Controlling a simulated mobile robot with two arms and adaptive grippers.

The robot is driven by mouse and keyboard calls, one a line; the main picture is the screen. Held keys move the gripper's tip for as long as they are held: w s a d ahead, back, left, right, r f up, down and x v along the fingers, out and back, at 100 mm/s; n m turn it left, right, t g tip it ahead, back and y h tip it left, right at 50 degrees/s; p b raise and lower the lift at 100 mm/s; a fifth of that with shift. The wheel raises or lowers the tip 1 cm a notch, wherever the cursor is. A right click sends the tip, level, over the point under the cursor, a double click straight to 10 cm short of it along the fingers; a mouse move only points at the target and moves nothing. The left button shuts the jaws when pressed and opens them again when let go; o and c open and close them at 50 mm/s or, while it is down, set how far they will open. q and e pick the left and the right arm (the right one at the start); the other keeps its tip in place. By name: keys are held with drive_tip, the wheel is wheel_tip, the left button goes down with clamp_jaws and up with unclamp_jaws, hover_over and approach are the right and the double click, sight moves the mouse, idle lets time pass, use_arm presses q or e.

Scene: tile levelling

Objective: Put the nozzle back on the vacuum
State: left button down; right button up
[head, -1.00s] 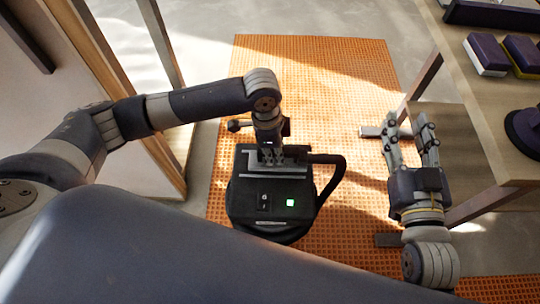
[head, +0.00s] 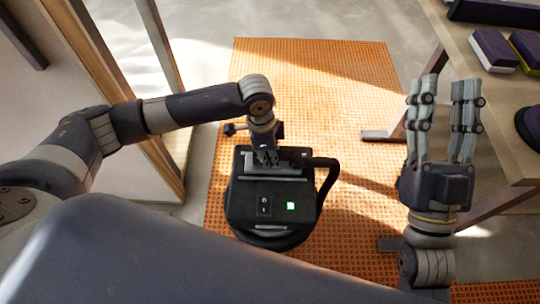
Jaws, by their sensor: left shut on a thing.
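The vacuum (head: 240,206) is a dark, rounded unit with a boxy top, a switch and a lit green light. It stands upright on the orange mat. A black hose (head: 330,180) loops at its right side. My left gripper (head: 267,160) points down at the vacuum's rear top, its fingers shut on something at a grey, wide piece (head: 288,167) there. I cannot tell whether that piece is the nozzle or part of the vacuum, and the grip hides its joint. My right gripper (head: 450,90) is open and empty, pointing away, right of the vacuum.
The orange mat (head: 330,65) covers the floor, with clear room behind the vacuum. A wooden table (head: 482,100) at right bears purple-topped blocks (head: 493,50) and a dark round object. A wooden frame (head: 110,70) stands at left.

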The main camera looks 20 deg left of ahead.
use_arm(q)
drive_tip(key=c, duration=1.5)
unclamp_jaws()
